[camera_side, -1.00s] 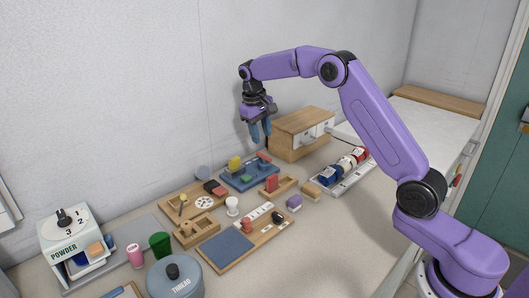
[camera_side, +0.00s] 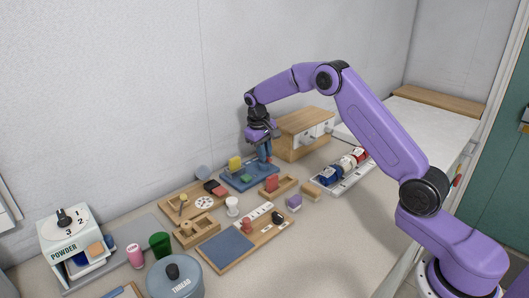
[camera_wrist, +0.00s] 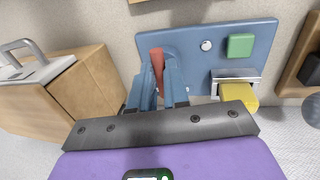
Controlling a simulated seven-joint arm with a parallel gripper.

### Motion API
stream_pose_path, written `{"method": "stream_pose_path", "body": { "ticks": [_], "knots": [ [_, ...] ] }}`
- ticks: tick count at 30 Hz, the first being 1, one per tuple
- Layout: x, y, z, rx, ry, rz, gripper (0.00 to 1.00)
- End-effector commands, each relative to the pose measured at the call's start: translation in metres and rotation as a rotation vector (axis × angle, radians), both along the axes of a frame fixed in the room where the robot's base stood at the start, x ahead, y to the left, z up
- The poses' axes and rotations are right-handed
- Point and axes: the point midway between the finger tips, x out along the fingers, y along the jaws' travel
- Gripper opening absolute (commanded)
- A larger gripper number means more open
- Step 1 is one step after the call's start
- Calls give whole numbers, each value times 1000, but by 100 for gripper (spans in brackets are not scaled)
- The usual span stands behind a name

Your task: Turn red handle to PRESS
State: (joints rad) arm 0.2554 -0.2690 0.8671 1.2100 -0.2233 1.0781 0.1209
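The red handle (camera_wrist: 157,62) is on a blue panel (camera_wrist: 190,37), at its left end in the wrist view. The same blue panel (camera_side: 238,182) lies on the counter in the side view. My gripper (camera_wrist: 160,82) is down at the handle, with its blue fingers on either side of it. In the side view my gripper (camera_side: 266,153) points down at the panel's back right end and hides the handle. I cannot tell whether the fingers touch or squeeze the handle. No PRESS label is readable.
The panel also has a green block (camera_wrist: 240,46), a silver knob (camera_wrist: 206,45) and a yellow handle (camera_wrist: 239,96). A wooden drawer box (camera_side: 300,135) stands close behind on the right. A tray of cans (camera_side: 345,168) and several wooden boards lie around.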

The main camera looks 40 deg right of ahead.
Motion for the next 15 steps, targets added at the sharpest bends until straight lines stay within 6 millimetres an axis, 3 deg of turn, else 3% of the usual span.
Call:
{"method": "stream_pose_path", "body": {
  "ticks": [15],
  "knots": [
    [1, 1, 1, 0, -2, -77, 0]
  ]
}}
